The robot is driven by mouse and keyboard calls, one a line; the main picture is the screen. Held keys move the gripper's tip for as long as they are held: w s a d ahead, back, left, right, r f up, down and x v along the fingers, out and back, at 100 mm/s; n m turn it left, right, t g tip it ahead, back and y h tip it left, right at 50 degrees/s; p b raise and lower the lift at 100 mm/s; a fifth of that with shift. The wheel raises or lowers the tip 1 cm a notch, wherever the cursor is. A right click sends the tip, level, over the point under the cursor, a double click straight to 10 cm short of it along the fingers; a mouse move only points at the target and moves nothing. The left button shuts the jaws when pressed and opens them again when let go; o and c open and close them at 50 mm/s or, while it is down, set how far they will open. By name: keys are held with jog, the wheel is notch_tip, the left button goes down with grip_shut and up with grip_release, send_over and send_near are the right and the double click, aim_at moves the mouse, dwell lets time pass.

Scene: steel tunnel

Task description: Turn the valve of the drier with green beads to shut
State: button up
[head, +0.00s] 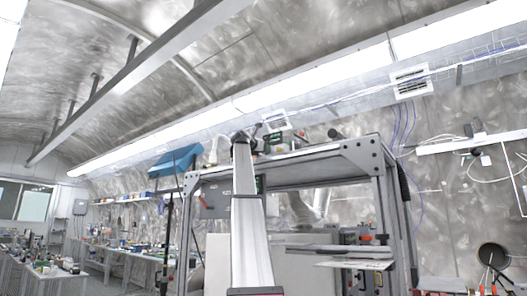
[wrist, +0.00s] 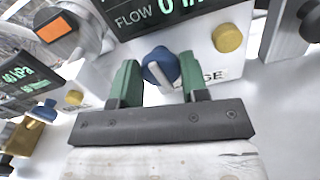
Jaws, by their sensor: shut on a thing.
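In the wrist view my gripper (wrist: 159,80) has its two green fingers on either side of a blue valve knob (wrist: 160,66) and is shut on it. The knob has a raised grip bar and sits on a white panel, below a dark display reading FLOW and beside a partly hidden label ending in "GE". No green beads show in either view, so I cannot tell which drier this knob belongs to. In the head view my arm rises in front of a grey frame, and its gripper end is too small to make out.
A yellow button (wrist: 227,38) is close to the right finger. At the left are a second display (wrist: 22,82), another yellow button (wrist: 74,97), another blue knob (wrist: 44,111) and a grey round part with an orange square (wrist: 55,28). The grey metal frame (head: 360,155) surrounds the work area.

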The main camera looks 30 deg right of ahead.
jog(key=shift+m, duration=0.6)
jog(key=o, duration=0.9)
jog(key=shift+o, duration=0.2)
jog(key=shift+a, duration=0.15)
